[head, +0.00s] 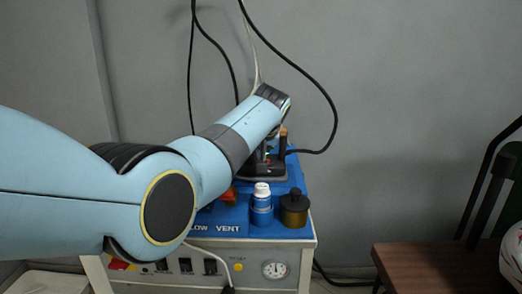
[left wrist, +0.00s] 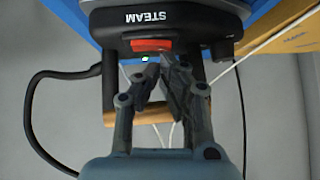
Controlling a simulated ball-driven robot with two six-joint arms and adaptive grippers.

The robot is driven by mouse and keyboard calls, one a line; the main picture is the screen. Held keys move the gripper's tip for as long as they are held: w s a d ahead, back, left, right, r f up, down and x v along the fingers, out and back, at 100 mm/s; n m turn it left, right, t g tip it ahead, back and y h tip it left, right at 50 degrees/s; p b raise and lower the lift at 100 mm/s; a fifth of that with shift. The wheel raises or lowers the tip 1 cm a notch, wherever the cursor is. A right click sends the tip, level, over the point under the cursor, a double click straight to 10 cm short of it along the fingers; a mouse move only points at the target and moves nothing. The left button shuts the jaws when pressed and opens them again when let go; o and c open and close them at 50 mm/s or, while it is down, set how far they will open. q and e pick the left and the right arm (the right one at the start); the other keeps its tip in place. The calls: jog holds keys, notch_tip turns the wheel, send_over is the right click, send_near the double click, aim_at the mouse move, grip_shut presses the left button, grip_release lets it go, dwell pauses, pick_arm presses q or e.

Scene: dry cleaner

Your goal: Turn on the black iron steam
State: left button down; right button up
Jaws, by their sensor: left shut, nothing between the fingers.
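The black iron (head: 266,172) stands on the blue top of the machine in the head view, partly hidden by my left arm. In the left wrist view its black body (left wrist: 190,22) carries the upside-down word STEAM. A red switch (left wrist: 151,45) sits beside that word, with a small lit green light (left wrist: 145,58) next to it. My left gripper (left wrist: 167,62) is shut and empty, its fingertips close to the switch and the light. I cannot tell whether they touch the switch. The iron's wooden handle (left wrist: 150,118) shows behind the fingers. My right gripper is not in view.
A blue-and-white bottle (head: 261,205) and a dark squat bottle (head: 295,208) stand at the front of the blue top (head: 225,222). Black cables (head: 326,88) hang above the iron. A front panel (head: 250,268) has switches and a gauge. A wooden bench (head: 430,262) stands right.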

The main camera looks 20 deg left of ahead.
pick_arm(q)
jog(key=shift+a+f+h+p, duration=0.1)
jog(key=shift+f+h+p, duration=0.05)
jog(key=shift+h+p, duration=0.2)
jog(key=shift+f, duration=0.1)
jog(key=shift+w+d+b, duration=0.2)
jog(key=shift+d+b, duration=0.3)
jog(key=shift+d, duration=0.3)
